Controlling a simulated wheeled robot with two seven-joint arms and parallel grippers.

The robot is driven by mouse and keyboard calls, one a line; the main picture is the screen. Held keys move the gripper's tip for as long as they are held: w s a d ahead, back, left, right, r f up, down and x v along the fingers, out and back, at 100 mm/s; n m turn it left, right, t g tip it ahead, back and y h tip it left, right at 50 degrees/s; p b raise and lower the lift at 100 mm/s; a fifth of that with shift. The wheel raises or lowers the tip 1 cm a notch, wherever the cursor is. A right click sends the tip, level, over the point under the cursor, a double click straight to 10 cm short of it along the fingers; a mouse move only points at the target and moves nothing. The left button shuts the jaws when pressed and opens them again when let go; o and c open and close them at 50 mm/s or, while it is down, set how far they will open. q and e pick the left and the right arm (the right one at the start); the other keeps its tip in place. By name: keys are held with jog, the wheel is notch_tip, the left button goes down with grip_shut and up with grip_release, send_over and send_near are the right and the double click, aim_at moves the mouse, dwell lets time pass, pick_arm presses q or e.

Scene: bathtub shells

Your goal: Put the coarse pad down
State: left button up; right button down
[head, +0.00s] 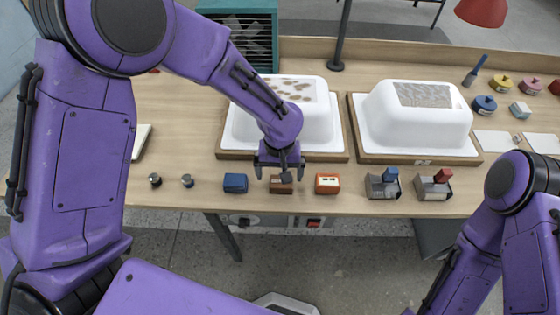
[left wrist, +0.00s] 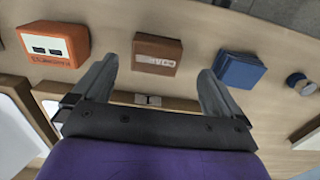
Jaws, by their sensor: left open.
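Three small pads stand in a row near the table's front edge: a blue one (head: 235,183), a brown one (head: 281,188) and an orange one (head: 327,183). Which of them is the coarse pad I cannot tell for sure from their labels. My left gripper (head: 280,170) is open, above and just behind the brown pad. In the left wrist view the brown pad (left wrist: 157,54) stands on the table just beyond the space between the open fingertips (left wrist: 158,70), with blue and orange to either side. My right arm shows at the lower right, but its gripper is out of view.
Two white tub shells (head: 420,115) sit on wooden-edged trays (head: 352,140) behind the row. The left shell has brown spots, the right a grey patch. Two small metal holders (head: 383,187) with blue and red blocks stand right of the pads. Two small knobs (head: 187,181) stand left.

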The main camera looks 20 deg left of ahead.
pick_arm(q)
notch_tip(320, 180, up, 6)
jog(key=shift+d+r, duration=0.15)
jog(key=shift+r, duration=0.05)
jog(key=shift+d, duration=0.1)
dwell(0.3)
